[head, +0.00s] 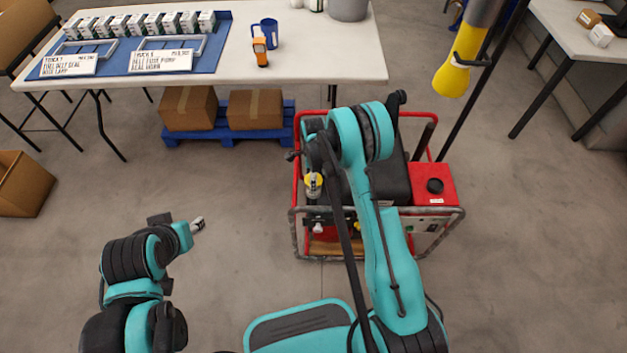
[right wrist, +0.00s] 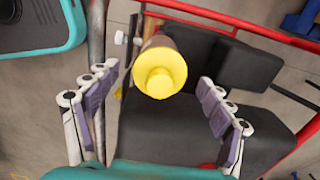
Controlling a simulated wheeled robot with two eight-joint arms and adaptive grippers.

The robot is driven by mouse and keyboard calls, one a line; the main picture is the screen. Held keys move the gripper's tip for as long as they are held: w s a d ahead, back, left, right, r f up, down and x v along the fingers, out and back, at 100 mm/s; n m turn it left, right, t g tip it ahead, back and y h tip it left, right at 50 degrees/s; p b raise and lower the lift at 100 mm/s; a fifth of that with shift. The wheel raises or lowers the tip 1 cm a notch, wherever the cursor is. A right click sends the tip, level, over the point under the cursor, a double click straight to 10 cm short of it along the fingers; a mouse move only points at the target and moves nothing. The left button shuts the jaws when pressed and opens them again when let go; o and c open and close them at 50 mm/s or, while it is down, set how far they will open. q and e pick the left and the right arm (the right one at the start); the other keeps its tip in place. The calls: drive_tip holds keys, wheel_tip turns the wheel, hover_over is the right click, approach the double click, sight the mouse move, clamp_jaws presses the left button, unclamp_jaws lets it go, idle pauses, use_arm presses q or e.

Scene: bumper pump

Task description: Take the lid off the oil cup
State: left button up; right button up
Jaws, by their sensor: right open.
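The oil cup's round yellow lid (right wrist: 160,72) has a raised centre knob and faces my right wrist camera. The oil cup (head: 313,188) shows in the head view on the left side of the red-framed pump (head: 435,184), below my right arm. My right gripper (right wrist: 154,84) is open, with one finger on each side of the lid and a gap at both sides. In the head view it is mostly hidden by my own arm. My left gripper (head: 197,224) is over bare floor at lower left, away from the pump; its jaws are too small to read.
The pump's red tube frame and black body surround the cup. A white table (head: 330,55) with a blue mat (head: 215,50) stands behind. Cardboard boxes (head: 190,108) sit on a blue pallet. A yellow nozzle (head: 455,78) hangs at upper right. Floor left of the pump is clear.

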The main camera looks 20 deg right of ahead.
drive_tip(key=c, duration=1)
drive_tip(key=shift+s+r, duration=0.1)
drive_tip(key=shift+s, duration=0.05)
drive_tip(key=shift+c, duration=0.8)
